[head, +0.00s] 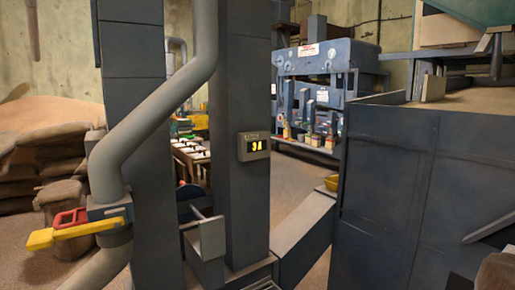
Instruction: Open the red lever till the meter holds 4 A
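The red lever (70,217) is at the left, on a grey-blue valve body (110,212) around a bent grey pipe (150,120). It lies close above a yellow flat bar (68,234) that sticks out to the left from the same valve. I cannot tell how far the lever is turned. The meter (254,146) is a small grey box on the dark square column in the middle. Its yellow digits seem to read 3 A. My gripper does not show in this view.
Dark square columns (240,70) stand beside the pipe. Full sacks (40,145) are piled at the far left. A large dark metal bin (410,200) fills the right. A blue-grey machine (325,60) stands behind. Some floor (290,185) is bare between column and bin.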

